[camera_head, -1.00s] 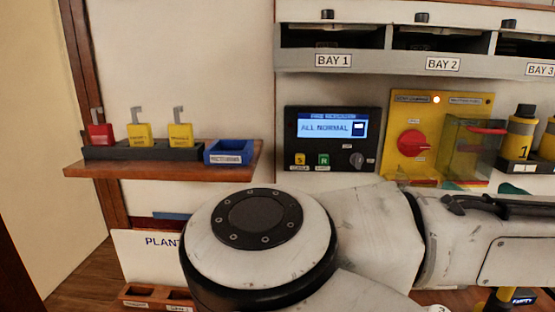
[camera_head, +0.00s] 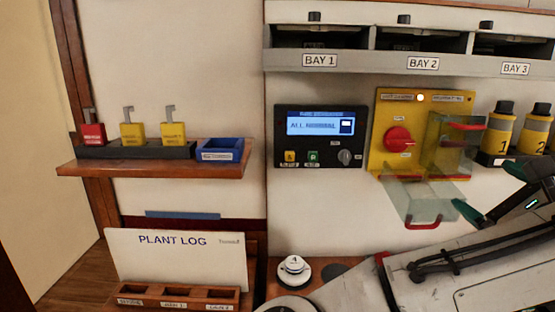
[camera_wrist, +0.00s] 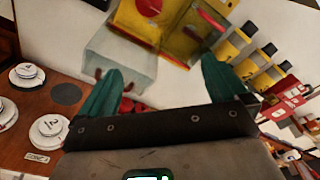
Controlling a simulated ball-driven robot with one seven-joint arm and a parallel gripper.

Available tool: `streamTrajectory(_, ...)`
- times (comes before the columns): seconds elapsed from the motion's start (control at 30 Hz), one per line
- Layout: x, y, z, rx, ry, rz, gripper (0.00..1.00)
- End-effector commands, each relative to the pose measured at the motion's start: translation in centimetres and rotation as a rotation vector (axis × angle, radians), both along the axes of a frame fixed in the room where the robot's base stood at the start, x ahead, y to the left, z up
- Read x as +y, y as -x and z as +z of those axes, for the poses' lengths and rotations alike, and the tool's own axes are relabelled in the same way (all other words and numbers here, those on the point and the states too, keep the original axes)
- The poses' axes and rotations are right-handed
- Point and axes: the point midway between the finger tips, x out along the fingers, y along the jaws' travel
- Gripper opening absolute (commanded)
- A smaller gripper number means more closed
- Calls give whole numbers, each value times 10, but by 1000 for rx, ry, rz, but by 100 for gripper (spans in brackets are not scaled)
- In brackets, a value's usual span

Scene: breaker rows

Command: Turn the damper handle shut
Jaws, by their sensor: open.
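A yellow panel (camera_head: 386,150) on the wall carries a round red rotary knob (camera_head: 398,139) and, on its right, a clear greenish box (camera_head: 440,140) with red bars. A clear flap (camera_head: 420,198) with a red grip (camera_head: 424,224) hangs tilted out below the panel. I cannot tell which part is the damper handle; the labels are too small to read. My gripper (camera_head: 497,190) is open and empty, right of the flap and below the panel. In the wrist view the flap (camera_wrist: 120,62) shows beyond and between my green fingers (camera_wrist: 162,85).
Yellow numbered canisters (camera_head: 500,132) stand right of the panel. A screen unit (camera_head: 320,135) is on its left, with bays (camera_head: 420,45) above. Below are a desk with a white numbered disc (camera_head: 294,269) and a plant log board (camera_head: 175,255). The wall below the screen is bare.

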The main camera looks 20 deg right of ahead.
Motion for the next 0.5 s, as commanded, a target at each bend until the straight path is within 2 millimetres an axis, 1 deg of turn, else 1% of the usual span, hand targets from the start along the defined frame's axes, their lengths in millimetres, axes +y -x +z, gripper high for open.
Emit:
streamTrajectory(0.03,-2,0,-4,61,102,8,99)
streamTrajectory(0.1,-2,-1,-10,141,245,27,99)
streamTrajectory(0.17,-1,-2,-15,211,363,50,99)
streamTrajectory(0.27,3,-5,-29,330,555,101,99)
streamTrajectory(0.37,9,-8,-49,449,736,166,99)
streamTrajectory(0.47,18,-10,-75,569,908,250,99)
streamTrajectory(0.5,21,-9,-87,615,974,288,99)
